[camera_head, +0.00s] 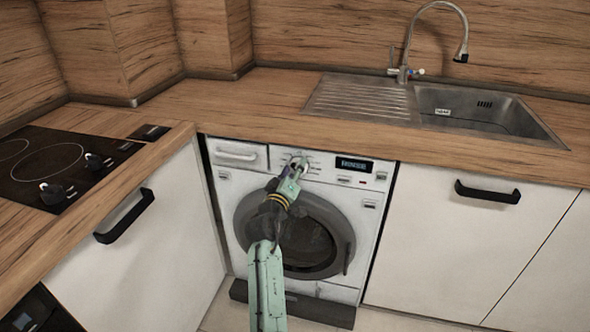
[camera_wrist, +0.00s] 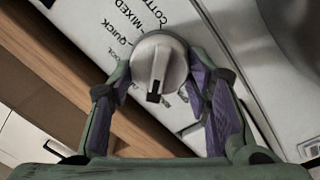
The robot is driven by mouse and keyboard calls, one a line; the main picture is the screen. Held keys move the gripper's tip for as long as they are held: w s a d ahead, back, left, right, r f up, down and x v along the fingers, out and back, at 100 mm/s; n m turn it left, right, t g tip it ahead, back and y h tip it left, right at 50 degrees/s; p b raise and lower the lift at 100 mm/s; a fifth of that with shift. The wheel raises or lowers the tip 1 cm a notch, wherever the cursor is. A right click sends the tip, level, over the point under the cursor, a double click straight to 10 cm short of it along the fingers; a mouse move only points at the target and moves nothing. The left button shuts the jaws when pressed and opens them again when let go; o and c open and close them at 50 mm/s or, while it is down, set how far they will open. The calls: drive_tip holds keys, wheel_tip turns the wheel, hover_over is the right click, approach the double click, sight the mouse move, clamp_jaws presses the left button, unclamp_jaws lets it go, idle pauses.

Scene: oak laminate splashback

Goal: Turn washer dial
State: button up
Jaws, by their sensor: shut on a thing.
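The washer (camera_head: 337,191) is a white front-loading machine under the counter, with a dark round door. Its dial (camera_wrist: 158,60) is a round white-grey knob with a dark mark on its rim, on a panel printed with programme words such as MIXED. My gripper (camera_head: 296,166) reaches up to the dial in the head view and hides most of it. In the wrist view my gripper (camera_wrist: 160,85) has its purple-padded fingers on both sides of the dial, shut on it.
A wooden counter (camera_head: 226,98) runs just above the washer, with a steel sink (camera_head: 477,111) to the right. A hob (camera_head: 62,163) is at the left. Black-handled cabinet fronts (camera_head: 440,240) flank the washer. The detergent drawer (camera_head: 237,154) is left of the dial.

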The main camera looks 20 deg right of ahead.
drive_tip(key=shift+n, duration=0.6)
drive_tip(key=shift+f, duration=0.1)
drive_tip(key=o, duration=1.2)
drive_tip(key=shift+c, duration=0.2)
drive_tip(key=v, duration=1.2)
drive_tip(key=shift+f, duration=0.1)
